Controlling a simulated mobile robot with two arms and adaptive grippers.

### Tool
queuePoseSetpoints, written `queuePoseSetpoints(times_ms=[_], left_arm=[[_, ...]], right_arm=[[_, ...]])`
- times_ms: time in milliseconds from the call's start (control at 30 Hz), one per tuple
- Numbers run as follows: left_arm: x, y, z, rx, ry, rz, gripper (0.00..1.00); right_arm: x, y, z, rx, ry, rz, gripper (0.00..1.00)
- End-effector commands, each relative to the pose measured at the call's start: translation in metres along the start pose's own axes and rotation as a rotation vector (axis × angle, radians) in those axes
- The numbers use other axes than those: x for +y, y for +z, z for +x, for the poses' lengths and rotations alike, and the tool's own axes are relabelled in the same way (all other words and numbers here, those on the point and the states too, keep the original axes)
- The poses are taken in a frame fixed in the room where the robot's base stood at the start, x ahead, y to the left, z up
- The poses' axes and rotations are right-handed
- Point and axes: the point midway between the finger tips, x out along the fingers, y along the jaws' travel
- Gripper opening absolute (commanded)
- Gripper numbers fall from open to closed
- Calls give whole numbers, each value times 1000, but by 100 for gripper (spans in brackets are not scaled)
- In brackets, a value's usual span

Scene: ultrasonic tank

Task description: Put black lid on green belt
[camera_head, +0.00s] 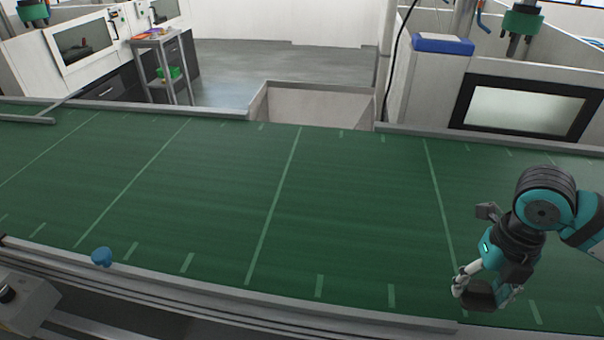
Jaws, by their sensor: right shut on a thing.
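The green belt (350,210) runs across the whole view, with pale cross lines and short edge marks. My right gripper (487,292) is over the front right part of the belt and points down. It is shut on the black lid (480,296), a dark rounded thing partly hidden by the fingers. I cannot tell whether the lid touches the belt or is just above it. My left gripper is not in view.
A grey rail (250,297) edges the belt in front, with a blue knob (101,257) at the left. A bin (318,104) and a machine with a dark-framed window (525,110) stand behind the belt. The middle of the belt is clear.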

Motion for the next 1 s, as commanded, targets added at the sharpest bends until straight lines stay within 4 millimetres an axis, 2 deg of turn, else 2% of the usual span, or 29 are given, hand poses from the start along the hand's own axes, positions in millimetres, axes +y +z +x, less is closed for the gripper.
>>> queuePoseSetpoints(times_ms=[233,333,800,1000], left_arm=[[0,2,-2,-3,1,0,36],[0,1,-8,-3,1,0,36],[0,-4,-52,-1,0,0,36],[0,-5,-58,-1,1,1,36]], right_arm=[[0,2,-1,-1,1,1,11],[4,13,-3,-2,5,1,11],[34,128,7,1,2,1,11],[40,153,12,-1,1,-1,11]])
